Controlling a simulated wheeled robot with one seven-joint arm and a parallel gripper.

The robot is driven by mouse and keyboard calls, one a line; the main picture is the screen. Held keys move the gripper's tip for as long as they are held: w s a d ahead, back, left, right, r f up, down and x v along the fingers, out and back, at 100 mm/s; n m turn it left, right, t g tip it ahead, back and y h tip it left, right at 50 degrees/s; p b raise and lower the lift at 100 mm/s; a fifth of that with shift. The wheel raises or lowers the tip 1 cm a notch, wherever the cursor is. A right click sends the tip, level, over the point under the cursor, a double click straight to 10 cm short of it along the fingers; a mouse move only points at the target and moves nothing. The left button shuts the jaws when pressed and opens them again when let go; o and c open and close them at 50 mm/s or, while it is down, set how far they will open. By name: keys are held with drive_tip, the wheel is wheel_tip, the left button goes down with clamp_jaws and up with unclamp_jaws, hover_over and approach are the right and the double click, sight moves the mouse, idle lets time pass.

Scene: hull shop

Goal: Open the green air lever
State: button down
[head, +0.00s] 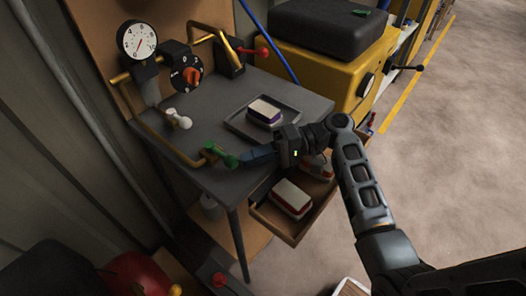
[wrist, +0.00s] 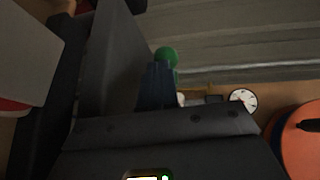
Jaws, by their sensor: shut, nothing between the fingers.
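The green air lever (head: 222,156) sits at the end of a brass pipe at the front left of the grey table. Its round green knob (wrist: 166,56) shows in the wrist view just past my fingertips. My gripper (head: 241,158) is shut and empty, with its blue-grey fingers pointing left at the lever from the right. The fingertips (wrist: 158,70) are at or very near the knob; I cannot tell whether they touch. The fingers hide part of the lever in the wrist view.
A white-handled lever (head: 180,121), a pressure gauge (head: 139,40), an orange dial (head: 191,77) and a red-knobbed lever (head: 262,52) stand behind. A tray (head: 236,124) holds a purple-and-white block. Below my wrist, an open drawer (head: 268,220) holds a red-and-white block. The floor at right is clear.

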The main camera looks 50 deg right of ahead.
idle(0.4)
drive_tip(key=shift+s+a+m+t+h+p, duration=0.15)
drive_tip(key=shift+a+m+t+h+p, duration=0.25)
drive_tip(key=shift+m+t, duration=0.35)
